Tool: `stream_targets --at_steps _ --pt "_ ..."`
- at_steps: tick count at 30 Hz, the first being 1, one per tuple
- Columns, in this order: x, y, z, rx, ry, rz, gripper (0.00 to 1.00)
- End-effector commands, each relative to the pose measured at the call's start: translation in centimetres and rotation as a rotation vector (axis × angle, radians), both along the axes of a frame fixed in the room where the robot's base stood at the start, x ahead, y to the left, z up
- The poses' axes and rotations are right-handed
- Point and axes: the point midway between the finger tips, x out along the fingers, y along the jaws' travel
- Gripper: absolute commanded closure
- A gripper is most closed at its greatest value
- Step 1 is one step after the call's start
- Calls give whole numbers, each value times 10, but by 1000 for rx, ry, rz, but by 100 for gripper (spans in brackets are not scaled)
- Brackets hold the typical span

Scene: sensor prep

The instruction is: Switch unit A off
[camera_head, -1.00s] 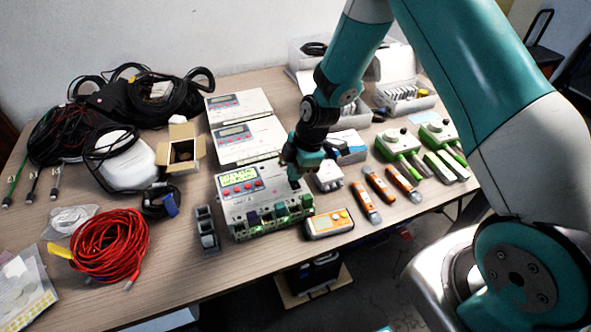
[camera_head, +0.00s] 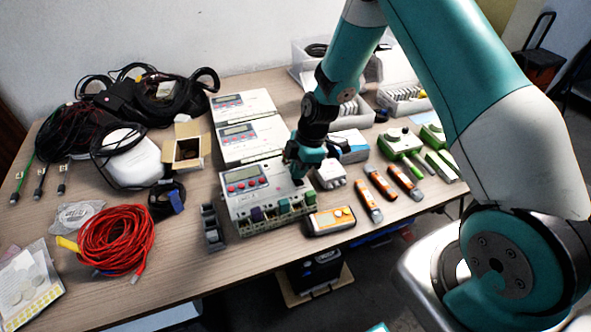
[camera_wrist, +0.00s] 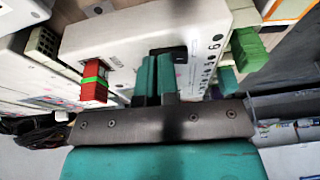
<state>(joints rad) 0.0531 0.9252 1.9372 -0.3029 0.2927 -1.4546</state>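Unit A is the white box nearest the table's front edge (camera_head: 272,192). Its display (camera_head: 240,174) is grey and unlit, with red buttons below and coloured terminal blocks along the front. My gripper (camera_head: 298,174) points down at the right end of its top face. In the wrist view my gripper (camera_wrist: 157,80) has its two teal fingers side by side with nothing seen between them. The fingertips are at a black switch (camera_wrist: 180,53) on the white casing (camera_wrist: 115,42), partly hiding it. I cannot tell whether they touch it.
Two similar white units (camera_head: 262,139) stand behind unit A. A grey block (camera_head: 211,228) is at its left and an orange meter (camera_head: 331,221) at its front right. A white junction box (camera_head: 330,175) sits close to the right of my gripper. Red cable (camera_head: 115,238) lies at left.

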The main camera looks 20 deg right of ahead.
Motion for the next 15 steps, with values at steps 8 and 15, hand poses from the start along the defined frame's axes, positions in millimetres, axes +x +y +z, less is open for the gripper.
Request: stream_targets --at_steps 8,15 --pt "-16 2 -4 -1 17 2 100" --pt "-22 2 -4 0 20 3 100"
